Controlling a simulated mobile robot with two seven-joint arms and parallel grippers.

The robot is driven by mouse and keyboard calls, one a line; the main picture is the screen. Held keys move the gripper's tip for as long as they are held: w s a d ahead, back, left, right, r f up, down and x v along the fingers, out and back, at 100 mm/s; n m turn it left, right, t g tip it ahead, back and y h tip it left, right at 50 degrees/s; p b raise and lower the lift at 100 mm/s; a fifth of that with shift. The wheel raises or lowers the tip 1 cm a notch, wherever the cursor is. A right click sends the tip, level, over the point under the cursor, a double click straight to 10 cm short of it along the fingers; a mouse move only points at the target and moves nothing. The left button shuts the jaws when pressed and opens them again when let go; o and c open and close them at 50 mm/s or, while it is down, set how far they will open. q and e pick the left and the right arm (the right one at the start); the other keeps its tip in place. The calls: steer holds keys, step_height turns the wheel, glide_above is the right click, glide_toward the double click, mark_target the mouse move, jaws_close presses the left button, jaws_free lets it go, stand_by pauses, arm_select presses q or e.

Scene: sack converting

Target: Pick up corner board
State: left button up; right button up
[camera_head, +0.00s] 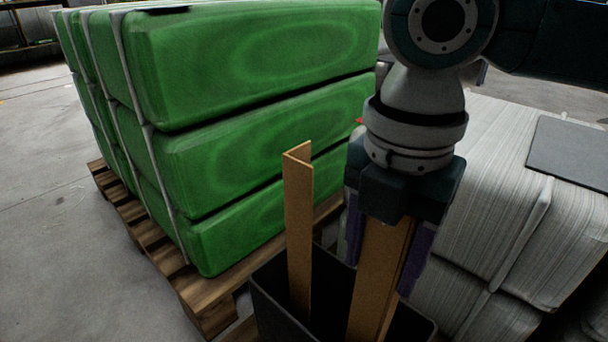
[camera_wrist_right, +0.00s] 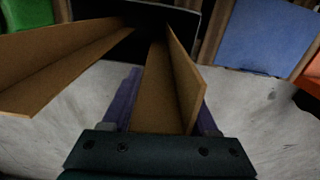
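Tan L-shaped corner boards stand upright in a dark bin (camera_head: 275,308). One corner board (camera_head: 298,225) stands at the bin's left, apart from my right gripper; a board also shows at the left of the right wrist view (camera_wrist_right: 60,62). My right gripper (camera_head: 385,248) points down over the bin. Its purple fingers are on either side of a second corner board (camera_head: 375,290), which also runs between them in the wrist view (camera_wrist_right: 165,95). I cannot tell whether both fingers press on it. The boards' lower ends are hidden. My left gripper is not in view.
Green sacks (camera_head: 250,150) are stacked and strapped on a wooden pallet (camera_head: 205,295) left of the bin. White wrapped sacks (camera_head: 490,200) with a grey sheet (camera_head: 570,150) on top stand close at the right. Free concrete floor (camera_head: 50,200) lies at the far left.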

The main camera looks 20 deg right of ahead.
jaws_close()
stand_by(0.3)
steer(key=shift+r, duration=0.1)
